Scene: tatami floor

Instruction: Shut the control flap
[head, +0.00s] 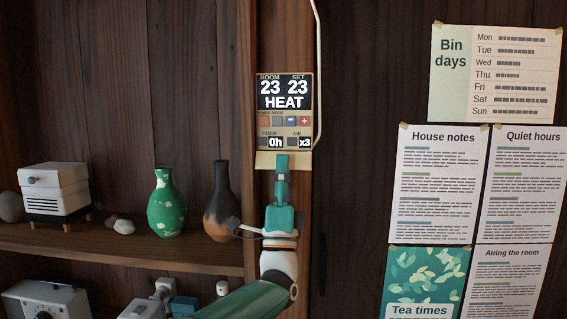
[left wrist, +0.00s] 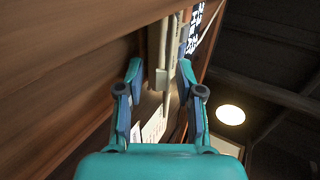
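The control panel (head: 285,130) is on a wooden post, its display reading 23, 23 and HEAT. Its small buttons and the timer and air fields below the display are uncovered. A beige part, which looks like the lowered flap (head: 303,162), shows below them, partly hidden by my gripper. My left gripper (head: 281,160) is upright in front of the panel's lower end. In the left wrist view its two fingers (left wrist: 159,66) are apart, with beige panel parts beyond the gap; I cannot tell whether they touch anything. My right gripper is not in view.
A pale cable (head: 320,70) runs down the panel's right side. To the left, a shelf (head: 130,252) bears a green vase (head: 165,205), a dark vase (head: 218,205) and a white box (head: 55,190). Paper notices (head: 433,185) hang on the right wall.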

